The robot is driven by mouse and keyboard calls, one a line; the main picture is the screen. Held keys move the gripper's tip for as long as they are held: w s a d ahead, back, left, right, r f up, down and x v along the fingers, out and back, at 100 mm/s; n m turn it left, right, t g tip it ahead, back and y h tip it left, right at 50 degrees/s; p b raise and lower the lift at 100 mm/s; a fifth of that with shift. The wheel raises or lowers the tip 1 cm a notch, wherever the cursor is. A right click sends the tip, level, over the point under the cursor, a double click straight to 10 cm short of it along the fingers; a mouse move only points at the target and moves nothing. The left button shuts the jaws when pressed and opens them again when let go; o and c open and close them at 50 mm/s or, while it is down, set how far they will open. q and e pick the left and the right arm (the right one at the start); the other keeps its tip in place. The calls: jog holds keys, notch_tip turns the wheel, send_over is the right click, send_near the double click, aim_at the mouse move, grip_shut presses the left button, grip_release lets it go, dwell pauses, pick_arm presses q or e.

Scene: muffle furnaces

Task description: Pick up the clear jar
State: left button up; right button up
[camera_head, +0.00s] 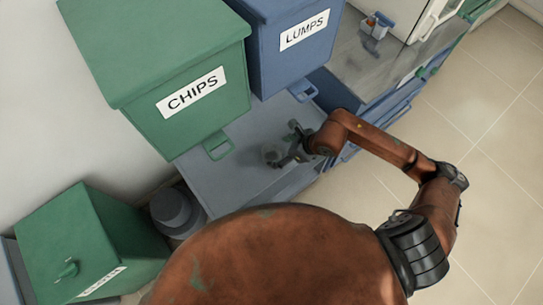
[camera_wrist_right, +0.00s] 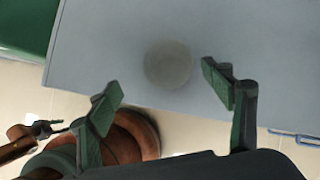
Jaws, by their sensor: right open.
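The clear jar (camera_head: 272,154) stands on the grey-blue counter (camera_head: 232,165) in front of the green CHIPS box. In the right wrist view the jar shows as a faint round translucent disc (camera_wrist_right: 167,65) near the counter's edge. My right gripper (camera_head: 292,147) is open, just right of the jar in the head view. In the right wrist view its two green fingers (camera_wrist_right: 160,90) are spread apart, and the jar lies beyond and between them, not gripped.
A smaller green box (camera_head: 85,240) and a grey round container (camera_head: 175,210) are at lower left. Open tiled floor (camera_head: 490,120) lies to the right.

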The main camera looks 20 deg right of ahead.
notch_tip(320, 180, down, 2)
jog(key=w, duration=0.1)
jog(key=b, duration=0.2)
send_over(272, 159)
notch_tip(272, 159, down, 5)
jog(key=shift+r, duration=0.1)
jog(key=shift+s+r, duration=0.1)
jog(key=shift+c, duration=0.7)
jog(key=c, duration=1.1)
